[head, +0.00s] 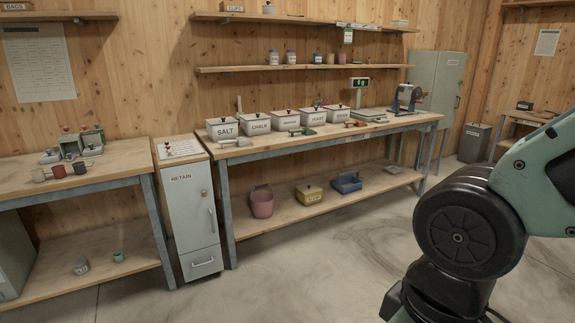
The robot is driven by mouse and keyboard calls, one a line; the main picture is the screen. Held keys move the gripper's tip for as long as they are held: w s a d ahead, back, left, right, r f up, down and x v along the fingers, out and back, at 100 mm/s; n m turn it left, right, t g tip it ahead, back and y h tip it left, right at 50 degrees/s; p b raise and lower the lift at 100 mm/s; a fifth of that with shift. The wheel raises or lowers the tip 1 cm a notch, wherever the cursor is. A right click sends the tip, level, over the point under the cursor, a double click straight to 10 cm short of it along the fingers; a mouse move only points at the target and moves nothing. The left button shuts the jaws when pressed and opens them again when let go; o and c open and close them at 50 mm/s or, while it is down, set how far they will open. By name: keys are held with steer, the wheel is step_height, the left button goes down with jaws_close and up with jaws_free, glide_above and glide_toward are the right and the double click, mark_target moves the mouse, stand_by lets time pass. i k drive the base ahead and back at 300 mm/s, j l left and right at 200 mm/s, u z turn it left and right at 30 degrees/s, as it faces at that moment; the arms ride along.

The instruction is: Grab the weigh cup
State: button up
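I cannot tell for sure which thing is the weigh cup. Small cup-like vessels stand on the left bench: a tan one (38,175), a dark red one (59,171) and another red one (80,168). A grey can-like vessel (81,266) and a small green cup (118,256) are on that bench's lower shelf. A "CUPS" sign (234,6) is at the top shelf, with a small pale vessel (269,8) to its right. My arm's links fill the lower right, and my gripper is out of view.
The long bench (285,141) holds lidded bins such as the salt bin (222,129), and a scale (369,116). A pink bucket (262,202) sits below. A grey "RETAIN" cabinet (187,207) stands between the benches. The concrete floor (300,265) in front is clear.

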mark_target(317, 56)
steer(key=i, duration=4.35)
steer(key=i+j+z, duration=0.1)
steer(key=i+z, duration=0.15)
steer(key=i, duration=0.5)
